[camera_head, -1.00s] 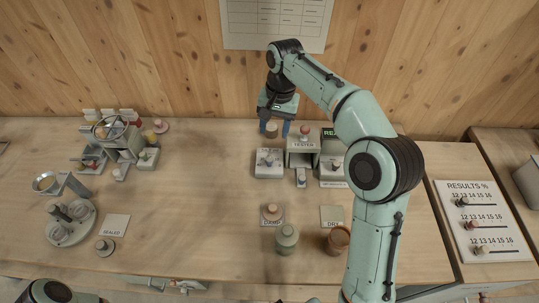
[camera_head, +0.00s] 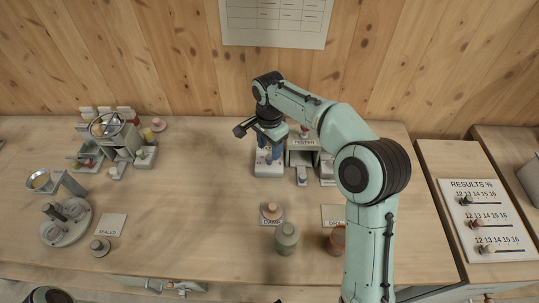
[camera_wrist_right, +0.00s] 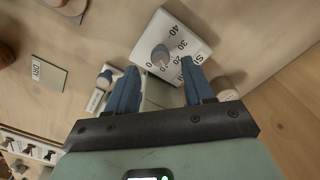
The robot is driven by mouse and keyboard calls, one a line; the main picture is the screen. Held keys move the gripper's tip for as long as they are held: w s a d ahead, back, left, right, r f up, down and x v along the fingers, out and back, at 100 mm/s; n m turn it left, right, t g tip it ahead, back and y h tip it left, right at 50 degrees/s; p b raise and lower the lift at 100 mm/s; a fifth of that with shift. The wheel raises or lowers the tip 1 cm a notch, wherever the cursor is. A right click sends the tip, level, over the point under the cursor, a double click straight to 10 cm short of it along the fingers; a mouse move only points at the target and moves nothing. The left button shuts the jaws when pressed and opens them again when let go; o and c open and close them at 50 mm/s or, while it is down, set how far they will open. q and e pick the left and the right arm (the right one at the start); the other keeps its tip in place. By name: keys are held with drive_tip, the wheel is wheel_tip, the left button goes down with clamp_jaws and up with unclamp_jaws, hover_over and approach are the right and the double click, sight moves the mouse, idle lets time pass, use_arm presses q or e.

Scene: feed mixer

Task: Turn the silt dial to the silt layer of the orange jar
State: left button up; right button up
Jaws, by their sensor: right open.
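The silt dial is a white box (camera_head: 268,171) with a grey knob (camera_wrist_right: 160,55) and a printed scale, seen face-on in the right wrist view. I cannot tell the knob's exact setting. My right gripper (camera_head: 268,152) is open above the dial. In the wrist view its blue fingers (camera_wrist_right: 157,75) are spread, with the knob ahead between their lines and nothing held. A brown-orange jar (camera_head: 337,240) stands by the DRY card, partly behind my right arm; no layers can be made out. My left gripper is out of view.
The tester (camera_head: 302,150) stands close right of the dial. A round beige piece (camera_wrist_right: 227,88) lies beside the dial. A greenish jar (camera_head: 287,236) stands in front by the DAMP label. The table left of the dial is clear.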

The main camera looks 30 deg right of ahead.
sight(269, 157)
drive_tip(key=shift+f, duration=1.75)
clamp_jaws()
